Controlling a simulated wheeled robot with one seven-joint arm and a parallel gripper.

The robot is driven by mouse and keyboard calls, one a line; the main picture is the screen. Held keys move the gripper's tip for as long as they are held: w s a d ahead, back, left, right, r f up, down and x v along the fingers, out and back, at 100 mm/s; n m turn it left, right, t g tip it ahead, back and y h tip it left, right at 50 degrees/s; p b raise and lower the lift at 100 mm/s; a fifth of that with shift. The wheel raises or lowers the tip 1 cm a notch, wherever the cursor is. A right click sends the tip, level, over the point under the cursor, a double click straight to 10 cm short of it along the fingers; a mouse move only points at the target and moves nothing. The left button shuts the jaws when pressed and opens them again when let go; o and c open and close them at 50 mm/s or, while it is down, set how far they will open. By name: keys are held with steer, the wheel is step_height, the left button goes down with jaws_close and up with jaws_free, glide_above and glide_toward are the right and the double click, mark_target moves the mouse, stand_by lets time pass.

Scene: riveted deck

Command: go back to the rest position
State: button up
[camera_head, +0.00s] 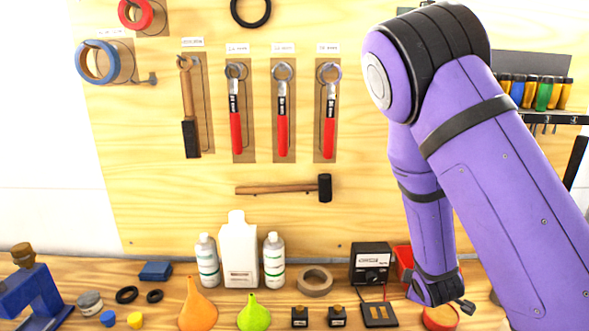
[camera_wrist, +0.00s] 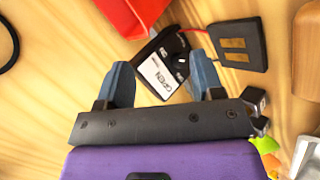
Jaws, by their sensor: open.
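My gripper (camera_wrist: 160,72) is open in the wrist view, with its two blue-grey fingers spread apart. Nothing is held between them. A black box with a white label (camera_wrist: 158,76) lies beyond the fingers and shows in the gap. In the head view my purple arm comes down on the right side, and its wrist end is low over the right part of the wooden bench. The fingers are hard to make out there.
A black power box (camera_head: 371,263), a red bin (camera_head: 403,258) and a flat black pad (camera_head: 380,314) are close to my wrist. Bottles (camera_head: 239,252), funnels (camera_head: 197,308) and a tape roll (camera_head: 314,281) stand further left. Tools hang on the wooden board (camera_head: 290,215) behind.

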steer(key=s+r+m+g+y, duration=0.2)
steer(key=s+r+m, duration=0.45)
steer(key=r, duration=0.65)
steer(key=s+r+m+g+y, duration=0.1)
steer(key=s+r+m, duration=0.3)
steer(key=s+r, duration=0.8)
steer(key=s+r+m, duration=0.1)
steer(key=s+r, duration=0.6)
steer(key=s, duration=0.1)
steer(key=shift+s+a+m+g, duration=0.2)
steer(key=shift+s+m+g, duration=0.15)
steer(key=shift+g, duration=0.05)
